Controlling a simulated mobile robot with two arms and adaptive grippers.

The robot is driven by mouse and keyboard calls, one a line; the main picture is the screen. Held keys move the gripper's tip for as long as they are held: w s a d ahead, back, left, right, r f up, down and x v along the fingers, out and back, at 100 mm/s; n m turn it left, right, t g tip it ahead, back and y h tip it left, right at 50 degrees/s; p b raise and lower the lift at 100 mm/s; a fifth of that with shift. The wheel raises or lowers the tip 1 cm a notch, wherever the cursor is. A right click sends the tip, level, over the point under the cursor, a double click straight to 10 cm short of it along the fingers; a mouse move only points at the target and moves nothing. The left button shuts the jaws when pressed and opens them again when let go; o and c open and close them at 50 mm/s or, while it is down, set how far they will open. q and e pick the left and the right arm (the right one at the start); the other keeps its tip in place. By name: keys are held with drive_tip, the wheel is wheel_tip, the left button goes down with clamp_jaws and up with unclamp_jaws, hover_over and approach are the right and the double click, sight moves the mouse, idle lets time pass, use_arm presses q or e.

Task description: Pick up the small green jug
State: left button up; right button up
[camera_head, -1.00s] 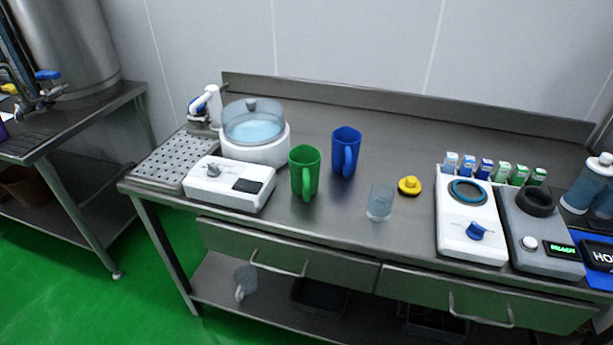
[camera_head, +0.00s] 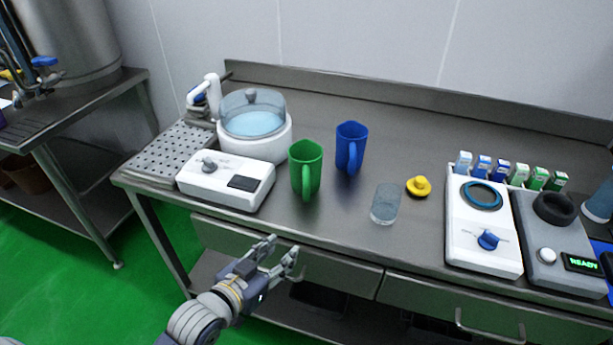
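The small green jug (camera_head: 307,169) stands upright on the steel bench, with its handle towards me. It looks empty, though its bottom is hidden. My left gripper (camera_head: 281,256) is in front of the bench edge, below and slightly left of the jug in the picture. Its two fingers are spread apart with nothing between them, and it does not touch the jug. My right gripper is not in view.
A blue jug (camera_head: 350,149) stands just right of the green one. A clear beaker (camera_head: 386,204) and a yellow item (camera_head: 419,186) are further right. A white device (camera_head: 226,183) with a lidded bath is close on the left. The bench (camera_head: 339,219) is bare in front of the jugs.

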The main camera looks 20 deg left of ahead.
sight(304, 193)
use_arm(q)
drive_tip(key=w+r+t+h, duration=0.1)
drive_tip(key=w+r+t, duration=0.25)
drive_tip(key=r, duration=0.45)
drive_tip(key=shift+p+x, duration=0.45)
drive_tip(key=shift+x, duration=2.45)
drive_tip(key=x, duration=0.4)
drive_tip(key=shift+w+d, duration=0.1)
clamp_jaws()
